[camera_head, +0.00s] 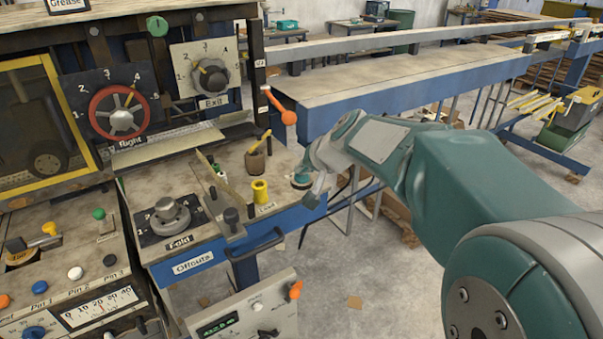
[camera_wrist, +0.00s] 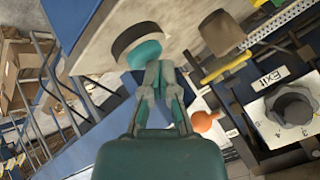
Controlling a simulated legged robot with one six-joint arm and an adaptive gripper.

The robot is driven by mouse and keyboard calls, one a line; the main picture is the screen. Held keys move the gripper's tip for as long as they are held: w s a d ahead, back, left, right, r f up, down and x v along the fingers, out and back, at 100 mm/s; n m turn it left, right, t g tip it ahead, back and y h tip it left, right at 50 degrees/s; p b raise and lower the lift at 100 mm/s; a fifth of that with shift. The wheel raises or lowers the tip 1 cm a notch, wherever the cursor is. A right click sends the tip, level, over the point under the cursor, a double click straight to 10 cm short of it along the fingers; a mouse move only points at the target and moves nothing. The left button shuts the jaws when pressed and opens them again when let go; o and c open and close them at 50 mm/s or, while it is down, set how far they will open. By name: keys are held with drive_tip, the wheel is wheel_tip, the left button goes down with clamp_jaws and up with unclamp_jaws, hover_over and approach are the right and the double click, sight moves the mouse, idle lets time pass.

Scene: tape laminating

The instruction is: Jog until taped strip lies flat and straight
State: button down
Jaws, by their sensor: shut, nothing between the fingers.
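My gripper (camera_head: 312,193) is shut and empty at the right end of the machine's worktop. Its fingertips are beside a teal round button with a dark base (camera_head: 301,181); the contact cannot be made out. In the wrist view the closed fingertips (camera_wrist: 163,68) overlap the edge of the teal button (camera_wrist: 145,54) in the picture. A pale flat band (camera_head: 155,150) crosses the machine below the red Right handwheel (camera_head: 118,112). I cannot tell whether it is the taped strip or whether it lies straight.
A yellow cup (camera_head: 260,190) and a brown pot (camera_head: 255,164) with a yellow handle stand left of my gripper. An orange-knobbed lever (camera_head: 288,117) rises behind it. The Exit dial (camera_head: 210,75) and Fold dial (camera_head: 170,214) are further left. A long blue-edged table (camera_head: 400,85) extends behind.

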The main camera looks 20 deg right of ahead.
idle(0.3)
drive_tip(key=shift+r, duration=3.45)
drive_tip(key=n+g+h, duration=0.1)
drive_tip(key=n, duration=0.1)
approach(303, 177)
drive_tip(key=s+a+f, duration=0.2)
drive_tip(key=s+a, duration=0.2)
drive_tip(key=s, duration=0.3)
drive_tip(key=s+f+n+g+h, duration=0.1)
drive_tip(key=s+f, duration=0.2)
drive_tip(key=s, duration=0.4)
drive_tip(key=s+d+f+n+h, duration=0.1)
drive_tip(key=s+f, duration=0.3)
drive_tip(key=s, duration=0.3)
drive_tip(key=shift+d+f+g+h, duration=0.25)
drive_tip(key=shift+d+g+h, duration=0.05)
drive_tip(key=shift+g+h, duration=0.1)
